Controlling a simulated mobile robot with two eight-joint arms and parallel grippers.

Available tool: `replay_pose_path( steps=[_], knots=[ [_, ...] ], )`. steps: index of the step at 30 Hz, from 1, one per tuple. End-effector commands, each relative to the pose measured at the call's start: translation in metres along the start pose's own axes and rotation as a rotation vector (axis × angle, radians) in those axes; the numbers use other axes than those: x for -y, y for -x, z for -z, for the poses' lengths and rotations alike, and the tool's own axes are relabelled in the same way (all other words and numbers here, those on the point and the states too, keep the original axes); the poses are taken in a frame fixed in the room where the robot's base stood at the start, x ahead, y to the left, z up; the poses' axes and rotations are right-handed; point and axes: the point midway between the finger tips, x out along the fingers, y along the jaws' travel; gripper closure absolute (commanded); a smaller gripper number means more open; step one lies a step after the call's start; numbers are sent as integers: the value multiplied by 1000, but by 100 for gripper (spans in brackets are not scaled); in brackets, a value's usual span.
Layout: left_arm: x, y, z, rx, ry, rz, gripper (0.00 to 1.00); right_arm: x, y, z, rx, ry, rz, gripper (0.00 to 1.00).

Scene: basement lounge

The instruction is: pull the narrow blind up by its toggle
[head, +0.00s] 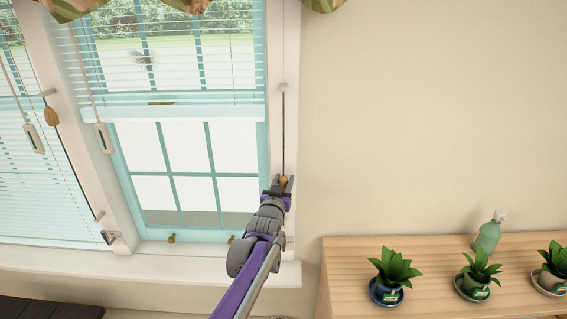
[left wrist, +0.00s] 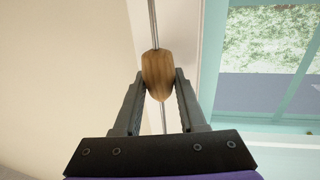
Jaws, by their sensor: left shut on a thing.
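The narrow blind (head: 165,75) hangs in the right-hand window, its slats covering the upper part and its bottom rail about a third of the way down the picture. Its cord runs down the right side of the frame to a wooden toggle (head: 284,181). My left gripper (head: 284,184) is shut on the toggle near the lower right of the window. In the left wrist view the brown toggle (left wrist: 158,75) sits between the two fingertips (left wrist: 160,82), with cord above and below it. My right gripper is not in view.
A wider blind (head: 30,190) hangs lower in the left window, with its own wooden toggle (head: 51,117). A wooden cabinet (head: 420,250) at right holds potted plants (head: 392,268) and a green spray bottle (head: 488,238). The wall above is clear.

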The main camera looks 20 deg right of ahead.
Motion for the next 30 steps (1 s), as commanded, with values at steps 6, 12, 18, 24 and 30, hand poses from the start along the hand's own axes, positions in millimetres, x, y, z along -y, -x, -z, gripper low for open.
replay_pose_path(
  steps=[6,12,18,24,30],
  knots=[
    [0,1,-73,4,1,0,100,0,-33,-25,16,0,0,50],
    [0,0,-109,3,1,0,100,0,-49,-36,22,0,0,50],
    [0,0,-125,2,0,0,100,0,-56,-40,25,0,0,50],
    [0,0,-129,4,0,0,100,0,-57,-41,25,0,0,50],
    [0,0,-130,6,0,0,100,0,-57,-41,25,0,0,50]
  ],
)
